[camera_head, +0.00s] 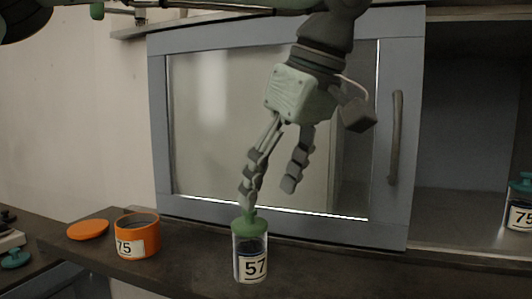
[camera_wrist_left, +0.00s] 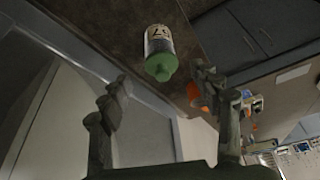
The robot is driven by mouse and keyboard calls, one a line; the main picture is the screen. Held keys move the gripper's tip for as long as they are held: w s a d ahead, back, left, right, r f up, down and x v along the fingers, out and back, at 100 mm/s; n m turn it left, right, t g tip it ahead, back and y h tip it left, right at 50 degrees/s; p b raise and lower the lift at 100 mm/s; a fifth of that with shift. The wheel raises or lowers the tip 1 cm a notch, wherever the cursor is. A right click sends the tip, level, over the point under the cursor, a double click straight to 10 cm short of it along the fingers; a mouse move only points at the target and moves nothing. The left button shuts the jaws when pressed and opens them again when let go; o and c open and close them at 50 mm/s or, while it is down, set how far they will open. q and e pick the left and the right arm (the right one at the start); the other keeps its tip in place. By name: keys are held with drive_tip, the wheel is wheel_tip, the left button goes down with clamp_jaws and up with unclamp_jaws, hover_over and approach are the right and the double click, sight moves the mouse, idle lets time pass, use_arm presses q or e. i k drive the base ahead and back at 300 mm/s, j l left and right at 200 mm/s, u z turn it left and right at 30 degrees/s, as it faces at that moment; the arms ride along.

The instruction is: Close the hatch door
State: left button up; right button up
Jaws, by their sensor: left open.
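The hatch door (camera_head: 270,140) is a glass panel in a grey-blue frame with a dark vertical handle (camera_head: 395,137) near its right edge. To the right of it the cabinet interior (camera_head: 470,130) shows uncovered. My left gripper (camera_head: 268,187) is open and points down in front of the glass, left of the handle and apart from it. It holds nothing that I can see. In the left wrist view the open fingers (camera_wrist_left: 160,85) show with the door frame (camera_wrist_left: 75,50) on the left. My right gripper does not show.
A clear jar labelled 57 (camera_head: 251,255) with a green lid stands on the dark counter below my left gripper. An orange container (camera_head: 138,238) and an orange lid (camera_head: 88,230) are left of it. A green-lidded jar (camera_head: 521,205) stands inside the cabinet at right.

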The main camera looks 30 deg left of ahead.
sight(400, 31)
drive_tip(key=k+l, duration=0.2)
drive_tip(key=k, duration=0.3)
drive_tip(key=k+l, duration=0.15)
drive_tip(key=k, duration=0.3)
